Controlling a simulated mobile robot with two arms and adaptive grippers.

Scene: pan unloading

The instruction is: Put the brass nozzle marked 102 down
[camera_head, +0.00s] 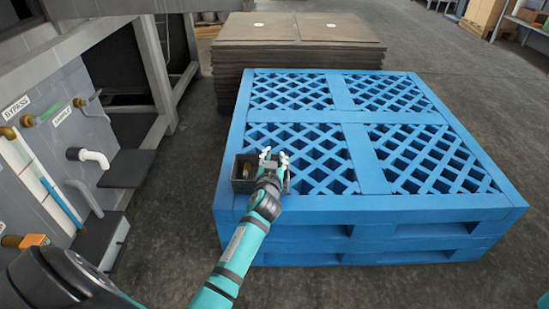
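My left gripper (274,155) is over the near left corner of the blue pallet, at the right side of a small dark open bin (237,184). Its pale fingertips look a little apart. The hand hides the space under them, so I cannot tell whether they hold anything. A small brownish, brass-coloured piece (247,169) shows inside the bin. No marking can be read on it, so I cannot tell whether it is the nozzle marked 102. My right gripper is not in view.
The blue pallet (370,202) has a lattice top, mostly bare to the right of the bin. A stack of brown sheets (300,30) stands behind it. At the left is a grey panel with pipes, valves and a white elbow (94,157). Grey floor is clear at the right.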

